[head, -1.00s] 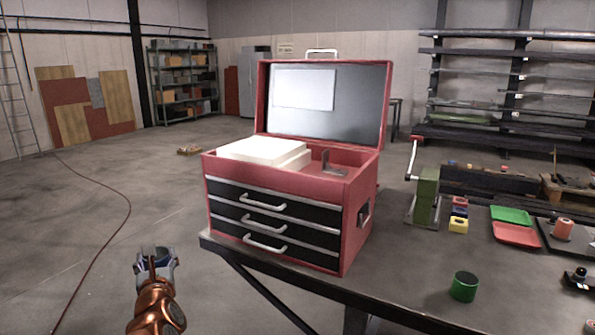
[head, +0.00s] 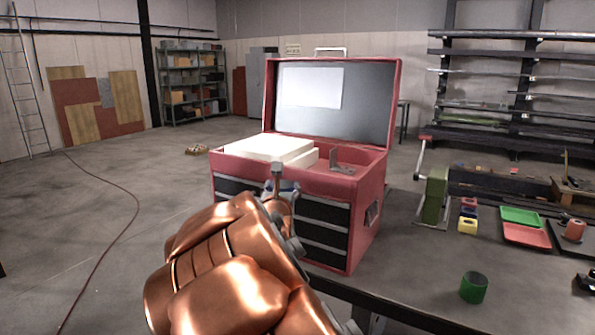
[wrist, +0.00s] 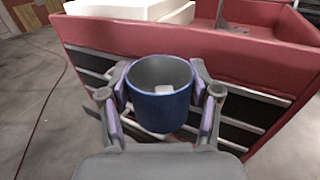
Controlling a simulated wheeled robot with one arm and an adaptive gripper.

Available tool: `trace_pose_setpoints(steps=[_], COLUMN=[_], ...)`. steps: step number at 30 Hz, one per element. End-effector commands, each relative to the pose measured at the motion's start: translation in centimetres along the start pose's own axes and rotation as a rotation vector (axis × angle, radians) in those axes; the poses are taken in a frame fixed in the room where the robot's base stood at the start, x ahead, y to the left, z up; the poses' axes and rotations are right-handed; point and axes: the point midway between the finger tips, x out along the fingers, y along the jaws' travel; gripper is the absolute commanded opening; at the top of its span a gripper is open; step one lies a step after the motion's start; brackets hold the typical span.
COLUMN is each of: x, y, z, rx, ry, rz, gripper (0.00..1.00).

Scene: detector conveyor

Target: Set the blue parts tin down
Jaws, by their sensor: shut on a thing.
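The blue parts tin (wrist: 160,108) is held upright between the two fingers of my gripper (wrist: 160,100) in the wrist view. Its open top shows a grey inside with a small pale thing at the bottom. In the head view my gripper (head: 280,186) is in front of the red toolbox's drawers, and my copper-coloured arm hides most of it. Only a sliver of blue shows there. In the wrist view the tin is in front of the toolbox's drawer face, below its red rim.
The red toolbox (head: 368,190) stands with its lid up on the dark bench (head: 420,265), white blocks (head: 268,148) inside its top. A green tin (head: 473,287), a green tray (head: 520,216) and a red tray (head: 527,235) are to the right. Bench space between toolbox and green tin is clear.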

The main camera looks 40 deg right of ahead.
Motion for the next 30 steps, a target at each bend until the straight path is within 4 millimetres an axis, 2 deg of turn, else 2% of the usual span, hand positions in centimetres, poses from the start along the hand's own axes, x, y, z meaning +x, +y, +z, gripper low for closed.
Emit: trace_pose_setpoints(steps=[1,6,15,23,26,30], x=[0.1,0.0,-1.0,-1.6,-1.2,0.4], y=[-1.7,-6.2,-12.3,-14.5,-14.4,-13.4], z=[1.1,3.8,7.9,9.5,9.6,9.6], rx=[0.007,0.003,0.002,0.000,-0.002,-0.002], ry=[-0.006,-0.004,-0.003,0.000,0.002,0.003], rz=[-0.021,-0.073,-0.140,-0.166,-0.168,-0.166], gripper=[0.26,0.26,0.26,0.26,0.26,0.26])
